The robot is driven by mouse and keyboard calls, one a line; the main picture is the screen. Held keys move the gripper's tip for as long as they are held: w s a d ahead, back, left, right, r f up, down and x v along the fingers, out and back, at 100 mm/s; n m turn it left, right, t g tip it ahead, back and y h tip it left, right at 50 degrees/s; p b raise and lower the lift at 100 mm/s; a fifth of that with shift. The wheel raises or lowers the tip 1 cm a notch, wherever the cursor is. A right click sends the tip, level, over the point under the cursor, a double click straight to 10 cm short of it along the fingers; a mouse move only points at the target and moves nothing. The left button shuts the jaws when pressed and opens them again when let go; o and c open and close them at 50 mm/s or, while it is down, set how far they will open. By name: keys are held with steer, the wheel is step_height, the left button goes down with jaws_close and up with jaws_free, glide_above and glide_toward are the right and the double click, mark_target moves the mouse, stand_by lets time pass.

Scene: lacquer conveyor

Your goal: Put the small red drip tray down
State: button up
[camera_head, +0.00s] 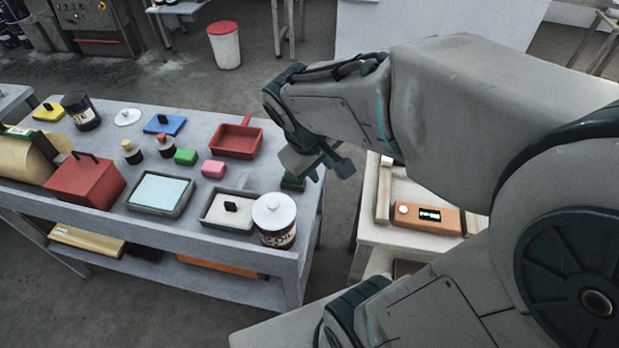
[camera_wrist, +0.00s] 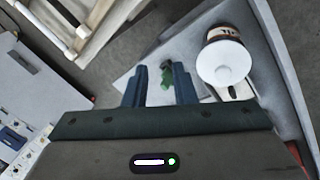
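The small red drip tray (camera_head: 237,140) rests on the grey worktable, toward its back right, with its handle pointing up and away. My gripper (camera_head: 305,165) is over the table's right edge, to the right of the tray and apart from it. In the wrist view, the two fingers of my gripper (camera_wrist: 159,85) stand apart. A small green object (camera_wrist: 167,76) shows between and beyond them; I see no contact with it. A sliver of red at the lower right of the wrist view may be the tray, but I cannot tell.
A white-lidded tin (camera_head: 274,222) stands at the table's front right corner; it is close to my gripper in the wrist view (camera_wrist: 224,64). A bench with an orange device (camera_head: 425,214) stands right.

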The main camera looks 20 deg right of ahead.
steer(key=s+a+r+m+t+y, duration=0.1)
steer(key=s+a+r+m+y, duration=0.1)
steer(key=s+a+m+y, duration=0.1)
steer(key=shift+s+a+r+m+t, duration=0.35)
steer(key=shift+s+a+m, duration=0.15)
steer(key=shift+s, duration=0.6)
